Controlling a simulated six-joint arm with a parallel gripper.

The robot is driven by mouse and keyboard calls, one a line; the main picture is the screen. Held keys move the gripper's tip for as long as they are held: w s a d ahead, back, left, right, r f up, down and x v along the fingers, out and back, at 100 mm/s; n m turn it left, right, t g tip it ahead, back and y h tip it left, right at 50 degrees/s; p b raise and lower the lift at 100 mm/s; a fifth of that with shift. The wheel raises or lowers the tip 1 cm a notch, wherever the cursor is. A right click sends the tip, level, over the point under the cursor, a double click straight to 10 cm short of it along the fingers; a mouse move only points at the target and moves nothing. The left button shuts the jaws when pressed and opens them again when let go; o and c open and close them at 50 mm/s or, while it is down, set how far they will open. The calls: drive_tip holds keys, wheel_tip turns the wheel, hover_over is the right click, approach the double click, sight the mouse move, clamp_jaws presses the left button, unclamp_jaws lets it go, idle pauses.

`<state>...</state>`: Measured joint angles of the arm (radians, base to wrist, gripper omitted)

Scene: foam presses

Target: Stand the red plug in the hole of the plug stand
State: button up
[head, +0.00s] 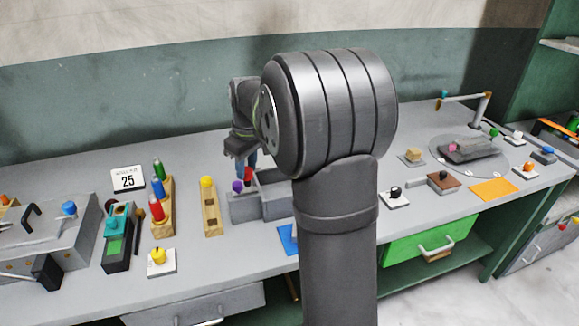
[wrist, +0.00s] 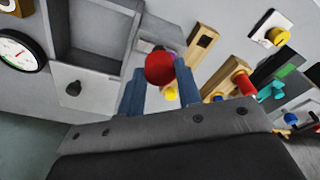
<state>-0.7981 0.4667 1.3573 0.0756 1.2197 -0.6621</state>
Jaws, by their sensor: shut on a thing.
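My gripper (head: 246,164) hangs over the grey bin, with its blue fingers pointing down. It is shut on the red plug (wrist: 159,68), whose round red top shows between the two fingers in the wrist view; a bit of it also shows in the head view (head: 248,174). The rest of the plug is hidden. A wooden block with dark holes (head: 211,216), which looks like the plug stand, lies left of the gripper and apart from it. A yellow plug (head: 207,182) stands at its far end. The block also shows in the wrist view (wrist: 203,41).
A wooden rack of coloured handles (head: 167,190) and a teal-topped device (head: 117,238) stand farther left. Bare bench lies between rack and block. My arm hides the middle.

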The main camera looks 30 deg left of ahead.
drive_tip(key=s+a+f, duration=0.4)
drive_tip(key=s+a, duration=0.4)
drive_tip(key=shift+a+f+m, duration=0.2)
drive_tip(key=shift+m, duration=0.1)
drive_tip(key=shift+d+f, duration=0.1)
drive_tip(key=shift+f, duration=2.8)
drive_tip(key=shift+f, duration=1.9)
drive_tip(key=o, duration=1.1)
drive_tip(key=shift+c, duration=0.2)
